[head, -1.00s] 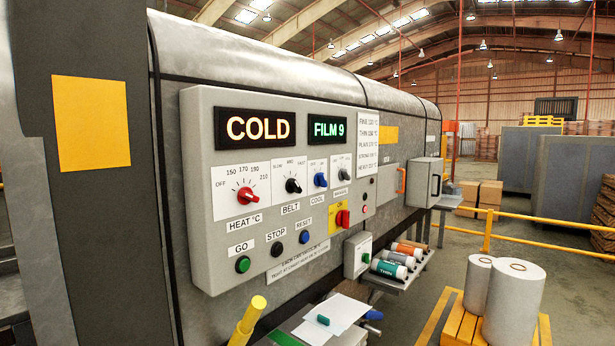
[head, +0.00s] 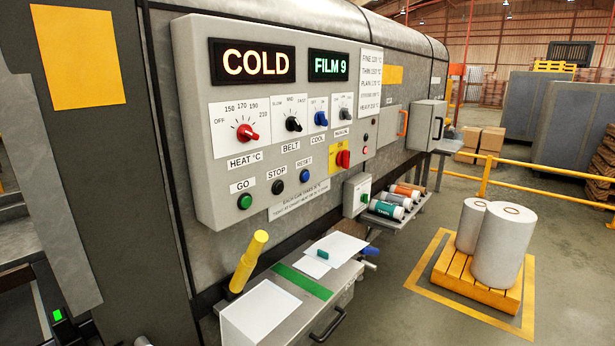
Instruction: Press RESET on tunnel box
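The tunnel box (head: 160,120) is a large grey metal housing with a light grey control panel (head: 190,130) on its side. The blue RESET button (head: 305,176) is in the panel's bottom row, under a white RESET label (head: 305,162). The black STOP button (head: 278,187) and green GO button (head: 244,201) are to its left. The displays read COLD (head: 252,61) and FILM 9 (head: 330,66). Nothing covers the RESET button. Neither of my grippers is in view.
A yellow handle (head: 249,262) rises in front of the panel, beside a grey bench (head: 340,280) with papers. A shelf with several rolls (head: 388,209) is to the right. Two white rolls (head: 503,245) stand on a yellow pallet. A yellow railing (head: 540,188) crosses behind.

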